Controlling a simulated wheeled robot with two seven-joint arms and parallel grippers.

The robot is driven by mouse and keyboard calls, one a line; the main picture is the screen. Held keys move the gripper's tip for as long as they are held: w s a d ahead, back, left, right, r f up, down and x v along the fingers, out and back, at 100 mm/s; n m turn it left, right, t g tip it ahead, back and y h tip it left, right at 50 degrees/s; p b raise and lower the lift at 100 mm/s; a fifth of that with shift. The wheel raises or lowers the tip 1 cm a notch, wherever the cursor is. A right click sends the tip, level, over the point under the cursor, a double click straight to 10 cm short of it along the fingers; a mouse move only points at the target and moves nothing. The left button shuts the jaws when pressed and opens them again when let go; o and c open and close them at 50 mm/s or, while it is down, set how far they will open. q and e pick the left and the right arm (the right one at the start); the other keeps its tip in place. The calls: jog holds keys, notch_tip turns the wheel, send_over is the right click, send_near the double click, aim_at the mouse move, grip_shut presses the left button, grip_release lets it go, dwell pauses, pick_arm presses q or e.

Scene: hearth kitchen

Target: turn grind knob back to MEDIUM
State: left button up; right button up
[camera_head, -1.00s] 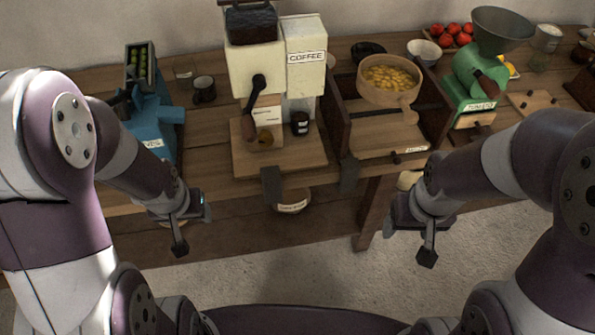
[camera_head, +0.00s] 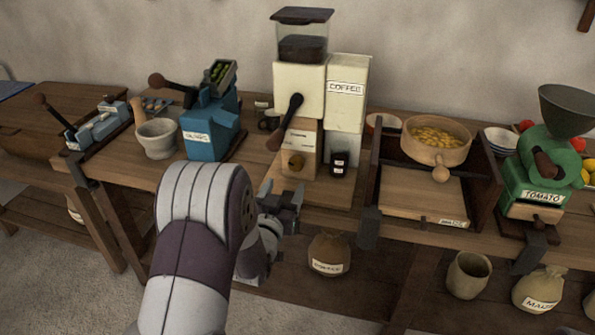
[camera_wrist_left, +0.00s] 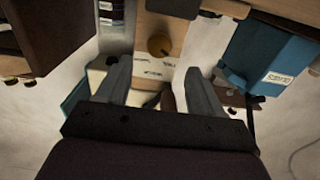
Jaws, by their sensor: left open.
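The coffee grinder (camera_head: 299,91) is cream-coloured with a clear hopper of dark beans and a wooden lower body. My left gripper (camera_head: 287,197) is open and empty, low in front of the grinder. My right gripper is not in view.
The grinder's crank handle (camera_head: 285,122) hangs left of the knob. A dark jar (camera_head: 339,164) stands right of the knob. A blue press (camera_head: 208,125) and a mortar (camera_head: 156,138) are to the left. A sieve box (camera_head: 423,200) is to the right.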

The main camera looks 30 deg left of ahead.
aim_at(295, 167)
pick_arm(q)
jog(key=x, duration=0.9)
jog(key=c, duration=1)
jog(key=shift+c, duration=0.2)
